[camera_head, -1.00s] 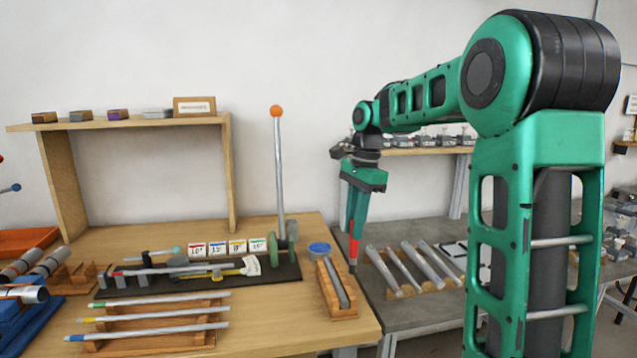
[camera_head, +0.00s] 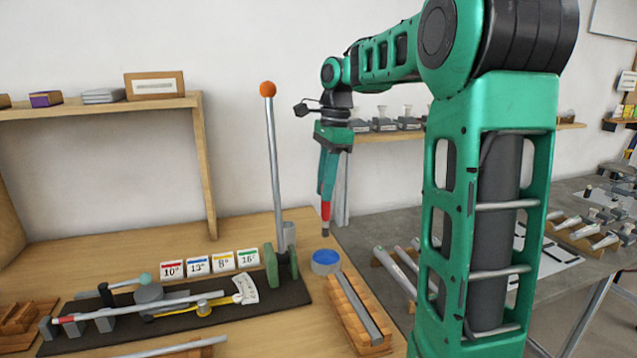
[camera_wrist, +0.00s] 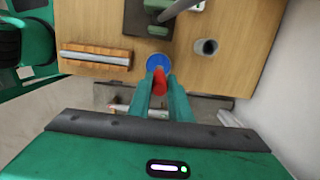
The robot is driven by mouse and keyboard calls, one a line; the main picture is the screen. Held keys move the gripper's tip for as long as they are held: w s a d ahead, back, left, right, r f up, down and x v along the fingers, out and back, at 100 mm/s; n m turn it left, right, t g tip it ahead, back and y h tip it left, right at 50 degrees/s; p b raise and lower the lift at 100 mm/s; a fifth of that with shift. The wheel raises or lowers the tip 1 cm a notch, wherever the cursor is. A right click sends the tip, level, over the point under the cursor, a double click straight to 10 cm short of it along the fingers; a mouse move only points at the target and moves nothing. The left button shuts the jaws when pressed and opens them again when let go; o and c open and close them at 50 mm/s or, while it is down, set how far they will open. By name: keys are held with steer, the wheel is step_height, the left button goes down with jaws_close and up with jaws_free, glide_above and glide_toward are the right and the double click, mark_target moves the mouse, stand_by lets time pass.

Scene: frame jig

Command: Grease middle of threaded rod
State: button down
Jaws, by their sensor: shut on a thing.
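My gripper (camera_head: 326,198) is shut on a red-handled tool (camera_head: 326,214), which points down with a dark tip. The tool looks like a brush and also shows red between the fingers in the wrist view (camera_wrist: 159,84). Its tip appears just above or behind a small round tin (camera_head: 325,266) with a blue top; whether they touch is unclear. In the wrist view the blue disc (camera_wrist: 158,61) lies just beyond the fingertips. A long grey rod (camera_head: 150,305) with a red band lies across a bench fixture on a dark mat. I cannot make out threads on it.
A wooden holder (camera_head: 346,312) with a grey bar stands right of the mat. A tall lever with an orange ball (camera_head: 267,89) rises behind the mat. Several number cards (camera_head: 223,262) stand along its back. A grey cup (camera_wrist: 206,47) stands near the tin.

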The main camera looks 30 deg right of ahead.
mark_target(326, 220)
steer(key=shift+d+f, duration=0.2)
steer(key=shift+f, duration=2.7)
steer(key=shift+s+f, duration=0.1)
steer(key=shift+f, duration=0.45)
steer(key=shift+r, duration=3.55)
